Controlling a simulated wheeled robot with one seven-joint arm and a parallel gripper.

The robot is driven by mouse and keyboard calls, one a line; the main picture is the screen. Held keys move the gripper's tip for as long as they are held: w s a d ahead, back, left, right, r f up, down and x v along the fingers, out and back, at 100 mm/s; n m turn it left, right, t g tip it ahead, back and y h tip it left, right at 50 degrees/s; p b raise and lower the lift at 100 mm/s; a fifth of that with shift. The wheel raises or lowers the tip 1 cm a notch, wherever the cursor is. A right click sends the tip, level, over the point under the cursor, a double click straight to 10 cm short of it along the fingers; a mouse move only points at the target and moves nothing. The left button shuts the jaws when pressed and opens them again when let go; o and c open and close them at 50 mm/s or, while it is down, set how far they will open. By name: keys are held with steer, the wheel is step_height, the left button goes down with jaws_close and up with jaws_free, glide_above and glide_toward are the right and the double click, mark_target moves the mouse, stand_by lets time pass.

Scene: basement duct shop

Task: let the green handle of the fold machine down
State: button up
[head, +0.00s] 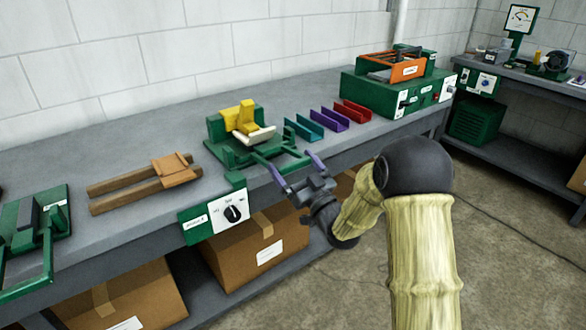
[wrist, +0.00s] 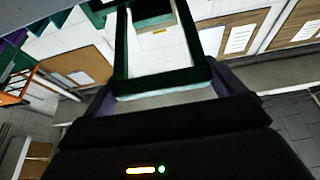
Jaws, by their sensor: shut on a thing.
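The fold machine (head: 228,150) stands on the bench, with a green base, yellow upper parts and a pale bar. Its green handle (head: 266,155), a frame, reaches out from the machine toward the bench's front edge. The handle (wrist: 165,84) also shows close up in the wrist view as a dark green rectangle. My gripper (head: 296,168) is shut on the handle's near end, one purple finger at each side. The exact contact at the fingertips is partly hidden.
A dial box (head: 222,215) hangs at the bench's front edge. Teal, purple and red channels (head: 328,119) lie right of the machine, and wooden strips (head: 135,187) lie left. A green unit with an orange frame (head: 393,68) stands farther right. Cardboard boxes (head: 255,250) fill the shelf below.

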steer(key=shift+f+b, duration=1.15)
steer(key=shift+f, duration=0.45)
steer(key=o, duration=1)
steer(key=shift+f, duration=0.1)
steer(key=shift+o, duration=0.2)
steer(key=b+v, duration=0.1)
steer(key=v, duration=1.6)
steer(key=shift+s, duration=0.3)
steer(key=shift+w+d, duration=0.1)
steer(key=shift+d, duration=0.05)
